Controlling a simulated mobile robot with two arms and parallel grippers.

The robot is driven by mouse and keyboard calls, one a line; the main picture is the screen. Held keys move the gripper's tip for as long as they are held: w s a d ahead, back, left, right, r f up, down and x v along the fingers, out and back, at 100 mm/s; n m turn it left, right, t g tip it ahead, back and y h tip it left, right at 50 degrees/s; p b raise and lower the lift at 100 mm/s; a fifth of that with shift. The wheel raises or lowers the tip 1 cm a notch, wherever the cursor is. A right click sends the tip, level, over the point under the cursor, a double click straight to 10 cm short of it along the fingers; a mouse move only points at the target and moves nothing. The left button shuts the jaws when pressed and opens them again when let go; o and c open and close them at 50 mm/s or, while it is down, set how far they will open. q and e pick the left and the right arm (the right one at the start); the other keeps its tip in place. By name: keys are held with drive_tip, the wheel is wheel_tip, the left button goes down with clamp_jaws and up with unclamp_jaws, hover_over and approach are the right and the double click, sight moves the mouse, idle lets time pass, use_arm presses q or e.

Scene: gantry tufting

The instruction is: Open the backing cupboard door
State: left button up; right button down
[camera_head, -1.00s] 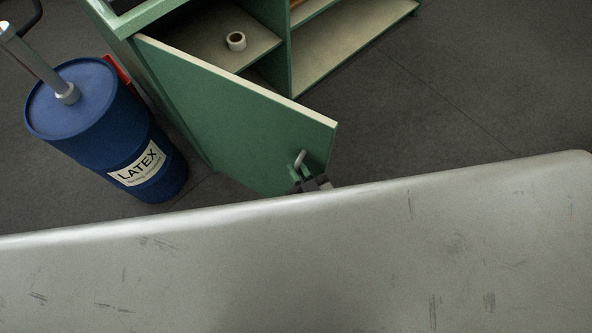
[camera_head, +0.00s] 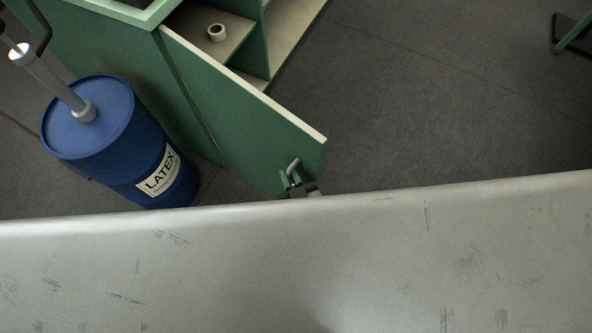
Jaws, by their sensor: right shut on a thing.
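The green cupboard door (camera_head: 245,118) stands swung open from the cupboard (camera_head: 120,60), its pale top edge slanting down to the right. Its handle (camera_head: 293,165) is a grey bar near the free edge. My right gripper (camera_head: 295,180) is shut on the door handle, and only its green-tipped fingers and dark body show above my own pale grey body part. The lower part of the door is hidden behind that part. My left gripper is not in view.
A blue latex drum (camera_head: 120,140) with a pump stands left of the door, close to the cupboard. A tape roll (camera_head: 217,32) lies on a cupboard shelf (camera_head: 190,25). Dark floor (camera_head: 430,100) is clear on the right. A green-legged stand (camera_head: 572,35) shows at top right.

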drive_tip(key=shift+s+a+r, duration=0.15)
drive_tip(key=shift+a+r, duration=0.05)
drive_tip(key=shift+a, duration=0.25)
drive_tip(key=c, duration=1.5)
unclamp_jaws()
drive_tip(key=shift+o, duration=0.2)
drive_tip(key=shift+f, duration=0.1)
drive_tip(key=v, duration=1)
drive_tip(key=shift+s, duration=0.35)
drive_tip(key=shift+d+f, duration=0.1)
drive_tip(key=shift+f, duration=0.05)
